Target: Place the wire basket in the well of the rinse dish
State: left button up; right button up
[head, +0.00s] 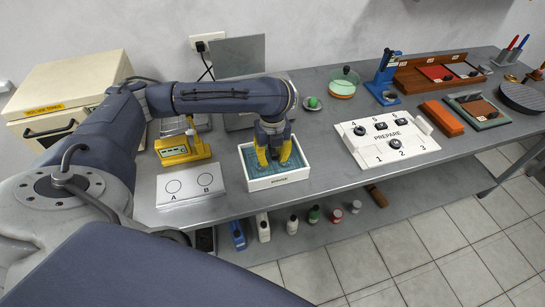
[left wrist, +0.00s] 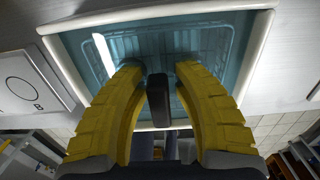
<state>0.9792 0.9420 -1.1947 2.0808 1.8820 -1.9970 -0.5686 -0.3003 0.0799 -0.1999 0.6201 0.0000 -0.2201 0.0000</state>
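The rinse dish (head: 278,182) is a white-rimmed rectangular tray with a blue-teal well, near the table's front edge. Its white rim (left wrist: 160,14) also shows in the left wrist view. Thin wire lines of the basket (left wrist: 212,45) show inside the blue well; whether it rests flat on the bottom is hard to tell. My left gripper (head: 274,160) points down into the dish. In the left wrist view its yellow fingers (left wrist: 159,68) stand apart on either side of a dark upright grip (left wrist: 158,100), with a narrow gap visible on each side. My right gripper is not in view.
A white plate marked A and B (head: 190,184) lies left of the dish, with a yellow device (head: 183,150) behind it. A white numbered PREPARE board (head: 387,140) lies to the right. Bottles (head: 263,228) stand on a lower shelf. Bare table lies between dish and board.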

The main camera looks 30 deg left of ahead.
pick_arm(q)
jog(key=shift+r, duration=6.15)
jog(key=shift+d, duration=0.1)
